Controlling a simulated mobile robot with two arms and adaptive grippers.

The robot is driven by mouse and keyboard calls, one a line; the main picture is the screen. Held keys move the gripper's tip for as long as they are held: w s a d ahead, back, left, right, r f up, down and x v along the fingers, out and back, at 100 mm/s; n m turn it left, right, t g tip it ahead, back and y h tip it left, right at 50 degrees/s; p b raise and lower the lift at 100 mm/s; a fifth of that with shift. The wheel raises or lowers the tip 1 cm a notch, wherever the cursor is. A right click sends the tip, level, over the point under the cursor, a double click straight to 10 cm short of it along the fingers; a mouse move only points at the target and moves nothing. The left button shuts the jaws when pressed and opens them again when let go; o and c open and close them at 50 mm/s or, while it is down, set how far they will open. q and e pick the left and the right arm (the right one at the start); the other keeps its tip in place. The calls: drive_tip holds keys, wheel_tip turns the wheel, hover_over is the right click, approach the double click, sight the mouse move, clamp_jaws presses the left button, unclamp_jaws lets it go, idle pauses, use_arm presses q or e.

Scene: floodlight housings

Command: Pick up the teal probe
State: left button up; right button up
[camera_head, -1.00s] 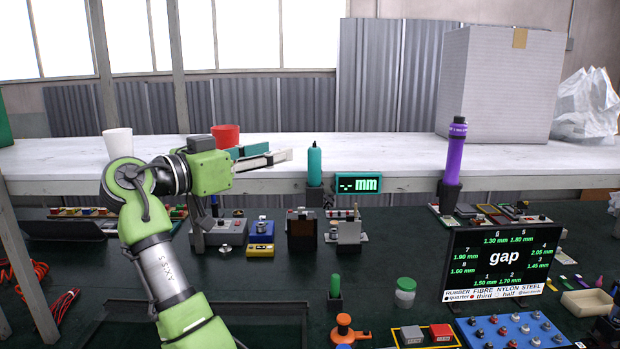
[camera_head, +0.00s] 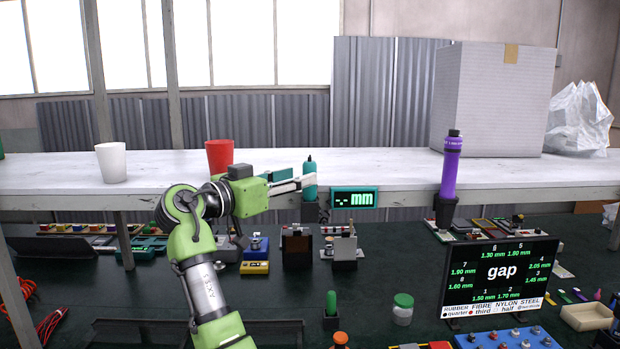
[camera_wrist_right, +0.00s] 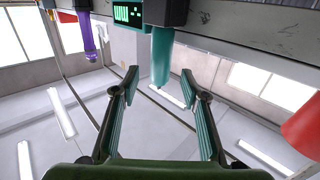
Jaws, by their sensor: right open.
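The teal probe (camera_head: 310,178) stands upright in a dark holder (camera_head: 311,212) at the front edge of the white shelf, left of the teal "mm" display (camera_head: 354,198). My right gripper (camera_head: 297,181) is open, with its fingers pointing right at the probe. In the right wrist view, which is upside down, the teal probe (camera_wrist_right: 161,52) appears between the fingertips of my right gripper (camera_wrist_right: 159,78), with a gap on each side. How deep it sits between the fingers is hard to tell. My left gripper is not in view.
A red cup (camera_head: 219,157) and a white cup (camera_head: 111,162) stand on the shelf to the left. A purple probe (camera_head: 450,170) stands in a holder to the right. A big box (camera_head: 493,100) is behind it. Small devices crowd the dark bench below.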

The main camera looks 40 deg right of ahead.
drive_tip(key=shift+d+r+p, duration=0.15)
drive_tip(key=shift+d+p, duration=0.25)
drive_tip(key=d+p, duration=0.2)
drive_tip(key=d, duration=0.2)
drive_tip(key=shift+w+d, duration=0.2)
drive_tip(key=shift+d+f, duration=0.1)
drive_tip(key=shift+f, duration=0.15)
drive_tip(key=c, duration=0.4)
clamp_jaws()
